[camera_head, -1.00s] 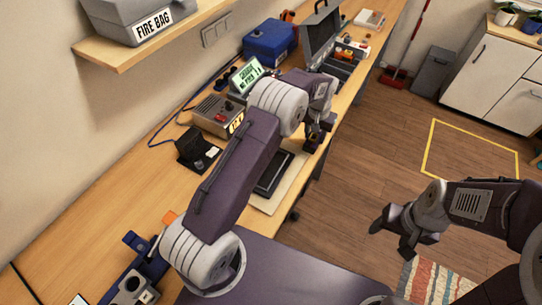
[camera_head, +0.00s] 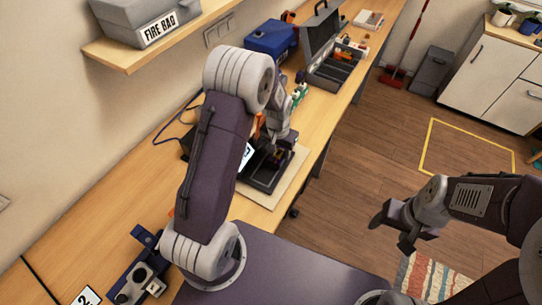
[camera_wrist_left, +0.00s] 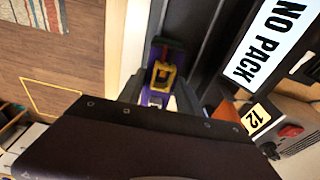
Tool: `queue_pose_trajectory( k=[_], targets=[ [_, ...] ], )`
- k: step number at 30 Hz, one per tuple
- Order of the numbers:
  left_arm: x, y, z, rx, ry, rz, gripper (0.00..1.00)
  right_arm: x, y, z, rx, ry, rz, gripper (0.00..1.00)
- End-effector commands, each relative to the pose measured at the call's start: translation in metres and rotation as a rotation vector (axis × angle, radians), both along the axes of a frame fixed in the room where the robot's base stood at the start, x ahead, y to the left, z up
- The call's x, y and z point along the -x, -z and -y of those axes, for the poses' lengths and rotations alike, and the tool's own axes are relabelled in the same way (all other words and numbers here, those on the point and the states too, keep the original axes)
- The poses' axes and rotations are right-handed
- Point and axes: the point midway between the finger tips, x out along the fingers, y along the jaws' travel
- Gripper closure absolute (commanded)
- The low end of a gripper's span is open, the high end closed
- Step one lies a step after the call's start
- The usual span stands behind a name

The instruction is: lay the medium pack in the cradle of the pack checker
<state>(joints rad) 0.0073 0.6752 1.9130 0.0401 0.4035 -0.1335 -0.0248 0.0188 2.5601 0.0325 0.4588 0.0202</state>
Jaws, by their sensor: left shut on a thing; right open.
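The medium pack (camera_wrist_left: 163,72), purple with a yellow connector part, is between the fingers of my left gripper (camera_wrist_left: 160,90), which is shut on it. The dark cradle of the pack checker (camera_wrist_left: 208,35) lies beside and below it in the left wrist view; contact cannot be told. The checker's screen (camera_wrist_left: 265,40) reads "NO PACK". In the head view my left gripper (camera_head: 278,155) is over the dark checker tray (camera_head: 262,178), and my arm hides part of it. My right gripper (camera_head: 392,228) is open and empty, above the floor away from the bench.
A grey open case (camera_head: 335,68) and a blue box (camera_head: 270,40) stand farther along the bench. A device labelled "12" (camera_wrist_left: 262,113) is close to the checker. A blue fixture (camera_head: 140,280) is at the near end. A shelf with a fire bag (camera_head: 150,20) hangs above.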

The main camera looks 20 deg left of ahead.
Motion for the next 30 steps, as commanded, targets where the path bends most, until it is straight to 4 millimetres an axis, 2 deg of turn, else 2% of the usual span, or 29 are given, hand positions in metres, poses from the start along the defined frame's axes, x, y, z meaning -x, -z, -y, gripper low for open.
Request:
queue_pose_trajectory(
  k=[2, 7, 11, 20, 21, 23, 30],
  targets=[
    [0.004, -0.002, -0.004, 0.000, -0.003, 0.000, 1.00, 0.000, -0.002, 0.000, 0.000, 0.000, 0.000, 0.37],
    [0.031, -0.002, -0.024, 0.000, -0.006, -0.001, 1.00, 0.000, -0.008, 0.000, 0.000, 0.000, 0.000, 0.37],
    [0.030, 0.013, -0.023, 0.000, 0.000, -0.001, 1.00, 0.000, -0.011, 0.000, 0.000, 0.000, 0.000, 0.37],
    [0.029, 0.017, -0.022, -0.001, 0.000, 0.001, 1.00, 0.000, -0.007, 0.000, 0.000, 0.000, 0.000, 0.37],
    [0.029, 0.018, -0.022, 0.000, 0.000, 0.000, 0.56, 0.000, -0.007, 0.000, 0.000, 0.000, 0.000, 0.37],
    [0.029, 0.017, -0.022, 0.000, 0.000, 0.000, 0.39, 0.000, -0.008, 0.000, 0.000, 0.000, 0.000, 0.37],
    [0.029, 0.017, -0.022, 0.000, 0.000, 0.000, 0.37, 0.000, -0.008, 0.000, 0.000, 0.000, 0.000, 0.37]
  ],
)
